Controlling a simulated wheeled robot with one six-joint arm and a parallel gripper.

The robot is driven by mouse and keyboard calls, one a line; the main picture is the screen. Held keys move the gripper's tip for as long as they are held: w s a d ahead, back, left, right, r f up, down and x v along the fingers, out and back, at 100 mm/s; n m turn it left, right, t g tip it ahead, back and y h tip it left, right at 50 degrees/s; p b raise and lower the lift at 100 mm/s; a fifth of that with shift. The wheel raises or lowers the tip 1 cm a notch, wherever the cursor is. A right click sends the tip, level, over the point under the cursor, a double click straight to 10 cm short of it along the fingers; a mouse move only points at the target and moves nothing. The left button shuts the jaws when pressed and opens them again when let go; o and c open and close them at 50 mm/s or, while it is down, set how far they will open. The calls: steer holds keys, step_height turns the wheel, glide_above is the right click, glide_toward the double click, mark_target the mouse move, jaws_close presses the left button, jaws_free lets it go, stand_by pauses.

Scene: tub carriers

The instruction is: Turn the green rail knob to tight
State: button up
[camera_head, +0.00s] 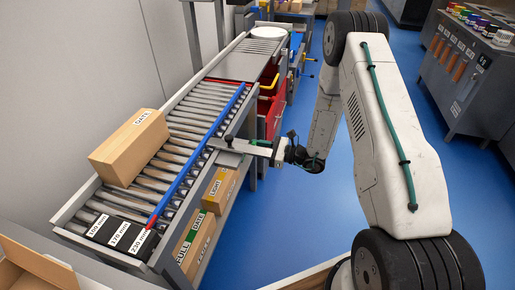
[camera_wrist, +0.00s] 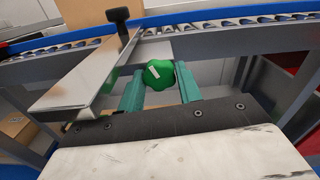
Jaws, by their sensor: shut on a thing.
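The green rail knob (camera_wrist: 160,75) is a lobed knob with a white mark on its face, in the middle of the wrist view. My gripper (camera_wrist: 160,68) has one green finger on each side of it and is shut on the knob. In the head view my gripper (camera_head: 268,147) reaches the conveyor's right side, at the end of a grey bracket (camera_head: 231,147); the knob is too small to make out there. The blue guide rail (camera_head: 200,150) with a red end runs along the rollers.
A cardboard box (camera_head: 132,150) sits on the rollers, left of the rail. More boxes (camera_head: 216,190) stand beneath the conveyor. Blue floor (camera_head: 285,225) at right is clear.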

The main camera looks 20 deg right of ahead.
steer(key=o, duration=1)
steer(key=shift+v, duration=3.85)
